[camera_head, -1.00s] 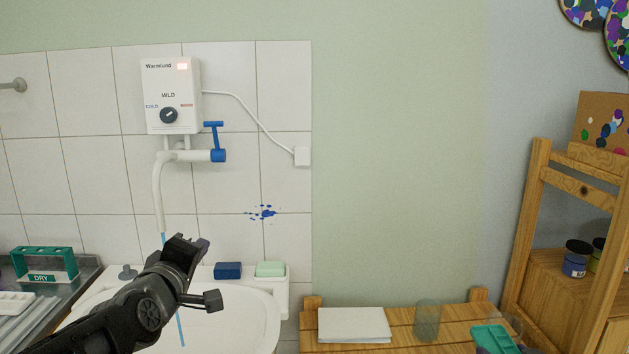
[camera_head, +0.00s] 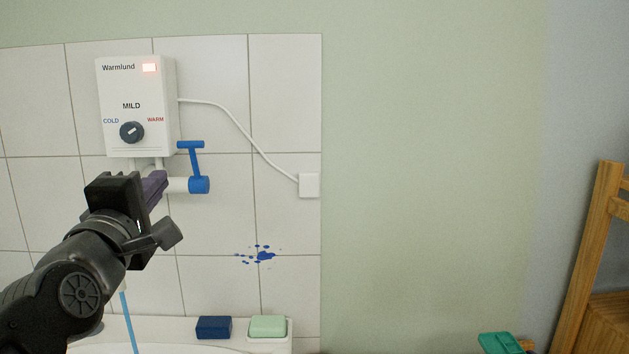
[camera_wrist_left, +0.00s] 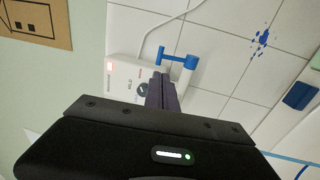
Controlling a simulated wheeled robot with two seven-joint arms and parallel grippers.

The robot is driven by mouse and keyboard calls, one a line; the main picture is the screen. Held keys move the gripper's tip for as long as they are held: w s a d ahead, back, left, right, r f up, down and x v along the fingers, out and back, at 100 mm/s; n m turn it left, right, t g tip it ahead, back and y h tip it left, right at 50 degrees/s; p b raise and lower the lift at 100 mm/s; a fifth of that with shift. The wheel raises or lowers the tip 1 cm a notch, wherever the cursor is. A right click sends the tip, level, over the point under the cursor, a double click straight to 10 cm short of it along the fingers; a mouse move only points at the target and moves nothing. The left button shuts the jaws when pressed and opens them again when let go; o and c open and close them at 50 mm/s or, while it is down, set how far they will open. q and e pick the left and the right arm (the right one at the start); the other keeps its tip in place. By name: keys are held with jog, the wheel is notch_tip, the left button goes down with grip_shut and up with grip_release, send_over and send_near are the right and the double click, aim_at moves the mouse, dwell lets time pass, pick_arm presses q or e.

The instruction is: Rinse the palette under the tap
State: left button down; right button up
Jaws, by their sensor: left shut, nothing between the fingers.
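The white heater (camera_head: 135,100) on the tiled wall has a glowing light and a knob between COLD and WARM. Below it is the white tap with a blue T-shaped handle (camera_head: 196,166), which also shows in the left wrist view (camera_wrist_left: 178,57). A thin blue stream (camera_head: 127,322) shows under my left arm. My left gripper (camera_head: 155,187), with fingers also in the left wrist view (camera_wrist_left: 162,92), is shut and empty in front of the tap's pipe, left of the handle. A teal piece (camera_head: 500,343) shows at the bottom right; I cannot tell if it is the palette. My right gripper is out of view.
A dark blue block (camera_head: 213,327) and a green block (camera_head: 268,326) lie on the basin's back edge (camera_head: 170,330). A cable runs from the heater to a wall box (camera_head: 309,185). A wooden easel (camera_head: 590,260) stands at the right. The wall between is bare.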

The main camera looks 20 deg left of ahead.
aim_at(189, 146)
pick_arm(q)
jog(key=shift+s, duration=0.15)
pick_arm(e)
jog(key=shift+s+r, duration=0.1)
